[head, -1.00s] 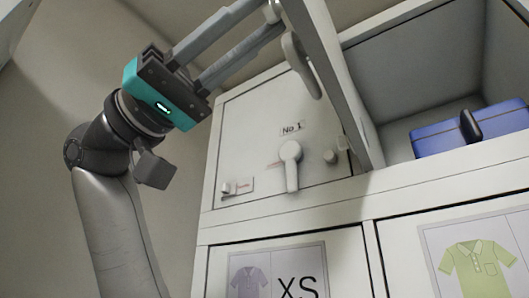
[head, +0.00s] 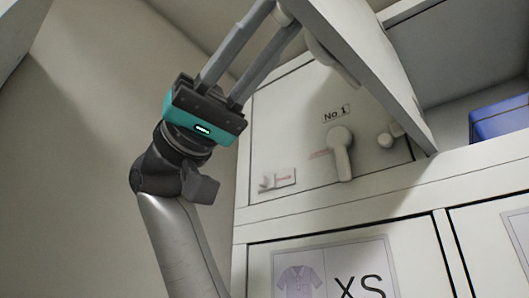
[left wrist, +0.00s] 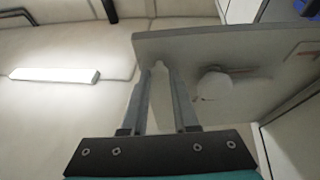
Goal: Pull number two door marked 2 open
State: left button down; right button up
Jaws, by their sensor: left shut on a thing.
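An open locker door (head: 362,50) stands swung out from the upper compartment, beside the shut door marked No 1 (head: 285,130). I see no number on the open door. It also shows in the left wrist view (left wrist: 240,55), with a round pale lever hub (left wrist: 214,86) on its face. My left gripper (head: 284,14) is at the open door's outer side, near the top of the head view. In the left wrist view its fingers (left wrist: 160,72) are shut on a small pale knob on that door; the fingers partly hide the knob. My right gripper is not in view.
The compartment behind the open door holds a blue case (head: 500,122). Door No 1 carries a lever handle (head: 340,150), a knob (head: 385,140) and a small latch (head: 270,181). Below is a door with an XS shirt label (head: 330,272). A bare wall is at left.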

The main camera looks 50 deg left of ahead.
pick_arm(q)
jog(key=shift+r, duration=0.15)
jog(key=c, duration=0.7)
grip_release()
jog(key=shift+a+f, duration=0.3)
jog(key=shift+a, duration=0.05)
jog(key=b+v, duration=0.3)
jog(key=v, duration=1.1)
jog(key=shift+a+f, duration=0.1)
jog(key=shift+a, duration=0.1)
